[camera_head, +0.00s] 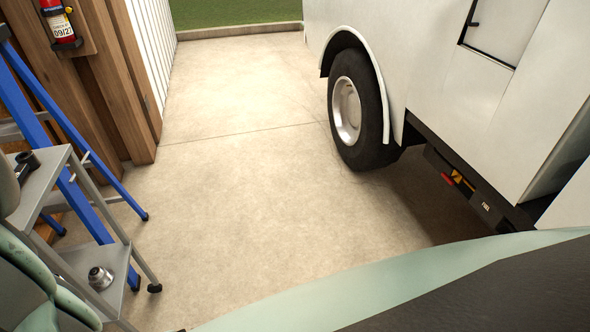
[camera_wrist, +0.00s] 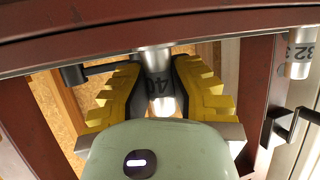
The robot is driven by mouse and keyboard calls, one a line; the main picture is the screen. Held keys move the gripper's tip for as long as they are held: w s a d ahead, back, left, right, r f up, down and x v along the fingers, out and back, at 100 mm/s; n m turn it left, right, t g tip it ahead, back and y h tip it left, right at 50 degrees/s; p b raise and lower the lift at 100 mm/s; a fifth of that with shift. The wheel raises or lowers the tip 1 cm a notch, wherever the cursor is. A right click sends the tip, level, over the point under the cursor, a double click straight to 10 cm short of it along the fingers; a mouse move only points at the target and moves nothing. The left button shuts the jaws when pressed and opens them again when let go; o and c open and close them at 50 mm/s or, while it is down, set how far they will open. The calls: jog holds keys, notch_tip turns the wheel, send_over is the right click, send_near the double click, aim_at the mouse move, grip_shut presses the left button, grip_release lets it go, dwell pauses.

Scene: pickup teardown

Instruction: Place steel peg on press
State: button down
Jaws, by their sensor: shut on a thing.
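In the wrist view my gripper (camera_wrist: 157,78) has black and yellow fingers closed on a steel peg (camera_wrist: 153,61). The peg is a shiny cylinder with dark partial markings that look like "40". Its upper end in the picture lies by the edge of a dark red frame beam (camera_wrist: 60,50), which looks like part of the press. I cannot tell whether the peg touches the beam. My gripper's housing covers the lower middle of the view. The gripper, peg and press are not seen in the head view.
Another steel cylinder marked "32" (camera_wrist: 300,58) is at the right of the wrist view, near a black bracket (camera_wrist: 283,127). The head view shows a grey cart (camera_head: 100,262), a blue ladder (camera_head: 75,192), a white truck (camera_head: 440,70) and open concrete floor (camera_head: 240,190).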

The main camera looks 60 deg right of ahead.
jog(key=shift+f, duration=0.1)
jog(key=c, duration=1)
grip_release()
jog(key=b+v, duration=0.2)
jog(key=v, duration=1)
